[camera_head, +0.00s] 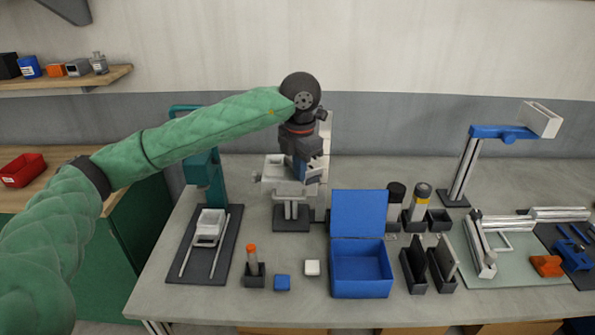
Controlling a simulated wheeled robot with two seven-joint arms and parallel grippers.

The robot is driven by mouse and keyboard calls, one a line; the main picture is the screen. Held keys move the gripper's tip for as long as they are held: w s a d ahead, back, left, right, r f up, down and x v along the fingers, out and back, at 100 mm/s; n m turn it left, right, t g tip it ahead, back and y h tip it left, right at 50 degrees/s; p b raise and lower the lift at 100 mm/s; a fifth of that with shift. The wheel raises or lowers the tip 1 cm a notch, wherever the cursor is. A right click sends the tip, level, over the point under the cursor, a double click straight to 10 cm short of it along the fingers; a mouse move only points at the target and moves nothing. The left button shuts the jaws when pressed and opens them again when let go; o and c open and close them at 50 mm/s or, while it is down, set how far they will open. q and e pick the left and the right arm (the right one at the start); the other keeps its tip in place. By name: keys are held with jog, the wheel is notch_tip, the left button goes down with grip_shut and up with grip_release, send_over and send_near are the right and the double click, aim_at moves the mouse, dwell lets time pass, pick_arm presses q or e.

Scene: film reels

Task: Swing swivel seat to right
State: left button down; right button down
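A grey tray-like piece (272,186) on a short post over a dark base (291,224) stands left of the table's middle; it looks like the swivel seat, though no label confirms it. My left arm reaches in from the left, and my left gripper (301,170) points down at the right part of this piece. The fingers overlap it in the view, so I cannot tell whether they touch it or how far apart they are. My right gripper is not in view.
An open blue box (361,288) stands in front, right of the base. A teal stand (206,178) with a rail board is at left. Dark holders (414,272), cylinders (419,203) and a blue-topped lamp-like stand (464,170) fill the right. Some bare table lies in front.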

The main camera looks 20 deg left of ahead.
pick_arm(q)
jog(key=shift+w+d+r+b, duration=0.2)
jog(key=shift+w+r+b, duration=0.1)
jog(key=shift+w+r, duration=0.15)
jog(key=shift+w, duration=0.1)
jog(key=shift+w+a+r, duration=0.1)
jog(key=shift+r, duration=0.05)
jog(key=shift+a, duration=0.15)
jog(key=shift+s+d, duration=0.2)
jog(key=shift+s, duration=0.1)
jog(key=shift+s+f+b, duration=0.1)
jog(key=shift+f+b, duration=0.15)
jog(key=shift+b, duration=0.15)
jog(key=shift+s+a+f, duration=0.1)
jog(key=shift+s, duration=0.1)
